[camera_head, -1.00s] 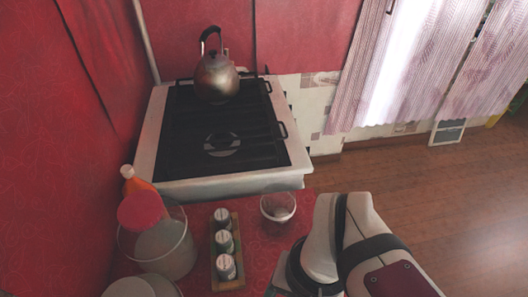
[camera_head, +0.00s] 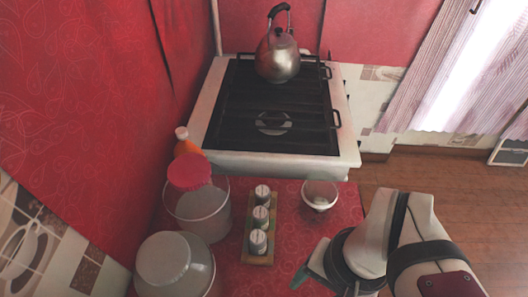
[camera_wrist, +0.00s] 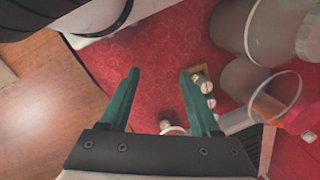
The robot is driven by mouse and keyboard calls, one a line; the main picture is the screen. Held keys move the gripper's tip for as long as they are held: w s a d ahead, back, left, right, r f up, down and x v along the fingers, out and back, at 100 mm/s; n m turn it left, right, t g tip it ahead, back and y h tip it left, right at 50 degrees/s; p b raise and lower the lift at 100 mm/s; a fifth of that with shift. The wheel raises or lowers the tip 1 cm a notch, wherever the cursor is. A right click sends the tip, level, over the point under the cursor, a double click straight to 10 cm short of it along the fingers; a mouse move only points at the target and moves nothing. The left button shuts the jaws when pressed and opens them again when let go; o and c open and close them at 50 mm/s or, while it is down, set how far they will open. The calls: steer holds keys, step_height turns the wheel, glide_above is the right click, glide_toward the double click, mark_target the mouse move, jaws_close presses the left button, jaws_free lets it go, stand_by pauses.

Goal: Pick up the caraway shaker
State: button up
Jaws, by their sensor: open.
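Several shakers with pale grey lids stand in a row in a narrow wooden rack (camera_head: 260,258) on the red counter. The front (camera_head: 258,242), middle (camera_head: 260,218) and back (camera_head: 262,194) ones look alike; I cannot read which is caraway. My gripper (camera_head: 312,265) is to the right of the rack, apart from it, and its far parts are partly hidden by the arm. In the wrist view my gripper (camera_wrist: 160,80) has its two teal fingers spread, with only red cloth between the tips. There the shakers (camera_wrist: 204,84) show beside the right finger, which partly hides them.
A small bowl (camera_head: 320,194) stands right of the rack. Left of it are a clear container (camera_head: 200,215) with a pink top, an orange bottle (camera_head: 186,145) and a lidded pot (camera_head: 174,265). The stove (camera_head: 270,115) with a kettle (camera_head: 278,60) lies behind.

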steer(key=shift+c, duration=0.3)
steer(key=m+t+y, duration=0.6)
steer(key=m+y, duration=0.4)
steer(key=m, duration=0.7)
glide_toward(267, 220)
steer(key=x, duration=0.9)
steer(key=shift+w, duration=0.1)
steer(key=shift+y, duration=0.3)
steer(key=x, duration=0.6)
steer(key=shift+f, duration=0.3)
jaws_close()
